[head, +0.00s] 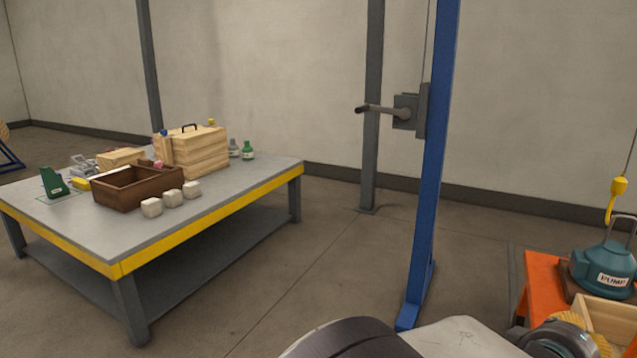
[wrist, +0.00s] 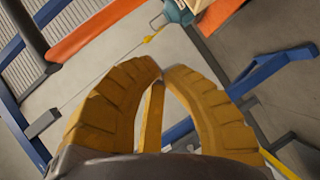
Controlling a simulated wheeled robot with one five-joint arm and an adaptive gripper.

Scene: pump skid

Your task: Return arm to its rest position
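My arm reaches in from the bottom of the head view, with my gripper (head: 572,320) at the lower right, partly cut off by the picture edge. It is close in front of the orange stand and the wooden tray in that view. In the wrist view, the two ribbed yellow fingers of my gripper (wrist: 162,72) curve inward and their tips come together. No held object shows between the tips. A yellow strip is visible in the gap behind them; I cannot tell what it belongs to.
A teal pump (head: 605,268) sits on the orange stand (head: 540,285), with a yellow hook (head: 616,195) hanging above. A blue post (head: 436,150) stands left of it, near my arm. A grey table (head: 240,185) with boxes and blocks is at left. Open floor (head: 310,270) lies between.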

